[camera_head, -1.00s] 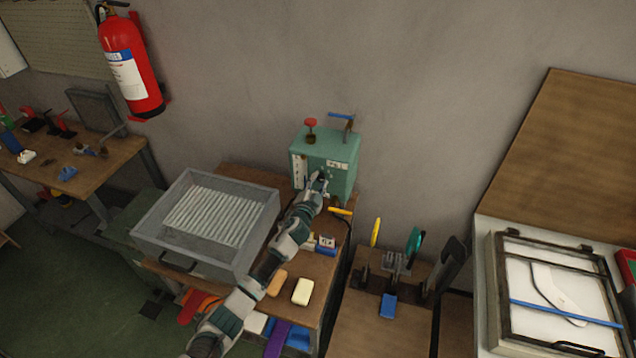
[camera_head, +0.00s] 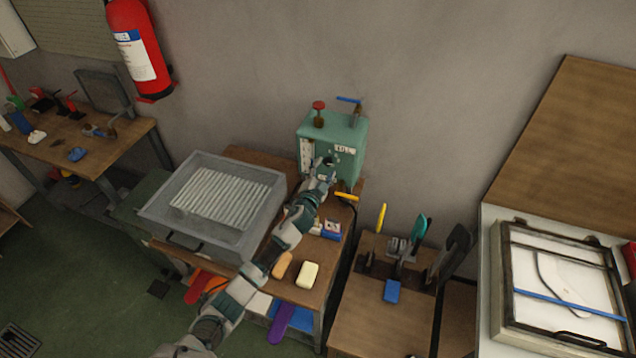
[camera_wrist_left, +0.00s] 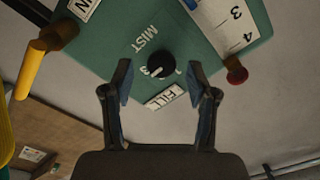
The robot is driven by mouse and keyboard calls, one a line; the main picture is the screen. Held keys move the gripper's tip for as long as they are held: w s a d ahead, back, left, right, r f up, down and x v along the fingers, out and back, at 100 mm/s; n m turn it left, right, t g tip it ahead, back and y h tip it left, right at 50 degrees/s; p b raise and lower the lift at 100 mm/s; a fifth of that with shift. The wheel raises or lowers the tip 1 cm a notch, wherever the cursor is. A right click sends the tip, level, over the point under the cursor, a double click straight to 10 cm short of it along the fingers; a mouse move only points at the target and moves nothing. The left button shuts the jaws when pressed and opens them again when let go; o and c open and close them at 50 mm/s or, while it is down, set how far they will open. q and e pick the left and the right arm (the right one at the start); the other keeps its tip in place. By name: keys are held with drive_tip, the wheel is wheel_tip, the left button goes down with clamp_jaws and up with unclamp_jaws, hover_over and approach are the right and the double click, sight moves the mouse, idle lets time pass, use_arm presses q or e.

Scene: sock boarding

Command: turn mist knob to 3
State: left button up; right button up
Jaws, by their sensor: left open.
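The green box (camera_head: 345,133) stands against the wall at the back of the small wooden table. In the left wrist view, the black mist knob (camera_wrist_left: 156,64) sits on its green face near the word MIST. The knob carries a white mark; the digits around it are partly hidden, so I cannot read its setting. My left gripper (camera_wrist_left: 158,70) is open, with one finger on each side of the knob and gaps between. In the head view my left gripper (camera_head: 325,172) is at the front of the box and hides the knob. My right gripper is not in view.
A grey tray (camera_head: 160,211) with a ribbed inside stands left of my arm. A yellow handle (camera_head: 346,197) sticks out low by the box. A red knob (camera_head: 318,106) and a blue lever (camera_head: 349,100) rise from its top. Cream (camera_head: 307,274) and orange blocks lie on the table.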

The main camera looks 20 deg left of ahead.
use_arm(q)
drive_tip(key=s, duration=1)
drive_tip(key=shift+s+a, duration=0.15)
drive_tip(key=shift+a, duration=0.05)
drive_tip(key=shift+f, duration=0.1)
